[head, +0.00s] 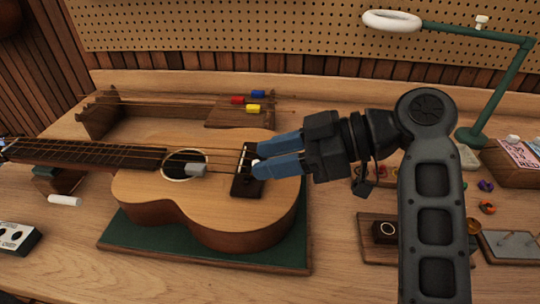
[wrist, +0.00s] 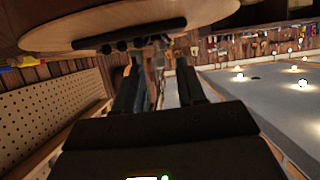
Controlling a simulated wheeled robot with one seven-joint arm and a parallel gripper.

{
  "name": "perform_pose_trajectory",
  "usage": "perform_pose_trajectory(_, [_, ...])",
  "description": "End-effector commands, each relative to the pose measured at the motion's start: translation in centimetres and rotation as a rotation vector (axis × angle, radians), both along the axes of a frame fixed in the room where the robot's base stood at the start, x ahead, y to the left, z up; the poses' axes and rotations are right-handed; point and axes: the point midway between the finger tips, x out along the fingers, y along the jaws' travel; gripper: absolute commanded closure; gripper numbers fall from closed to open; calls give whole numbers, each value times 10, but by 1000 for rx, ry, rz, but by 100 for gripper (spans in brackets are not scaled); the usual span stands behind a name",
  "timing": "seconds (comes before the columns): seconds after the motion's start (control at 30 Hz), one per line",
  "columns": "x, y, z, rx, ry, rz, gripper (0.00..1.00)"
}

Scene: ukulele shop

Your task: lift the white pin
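The ukulele (head: 215,210) lies face up on a green mat (head: 140,240), neck to the left. A small white spot, seemingly the white pin (head: 256,162), shows at the dark bridge (head: 246,184) between my fingertips. My gripper (head: 258,159) reaches in from the right, its blue fingers low over the bridge and apart. In the wrist view my gripper (wrist: 160,68) also has its fingers spread, near the bridge (wrist: 130,35) with several dark pin ends. The white pin is not clear there, and contact cannot be told.
A grey block (head: 196,170) sits at the sound hole. A white cylinder (head: 65,200) lies left of the ukulele. Coloured pieces (head: 253,108) lie on a wooden block behind. A green lamp (head: 500,90) stands at the right. Bare tabletop (head: 180,285) shows in front.

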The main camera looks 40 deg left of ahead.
Motion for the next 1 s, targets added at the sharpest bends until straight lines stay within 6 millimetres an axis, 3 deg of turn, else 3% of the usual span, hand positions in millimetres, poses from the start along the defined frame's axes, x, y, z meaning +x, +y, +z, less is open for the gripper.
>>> perform_pose_trajectory(0.43, [32,-51,24,1,-1,-1,60])
perform_pose_trajectory(1.0, [35,-57,27,0,-1,0,60])
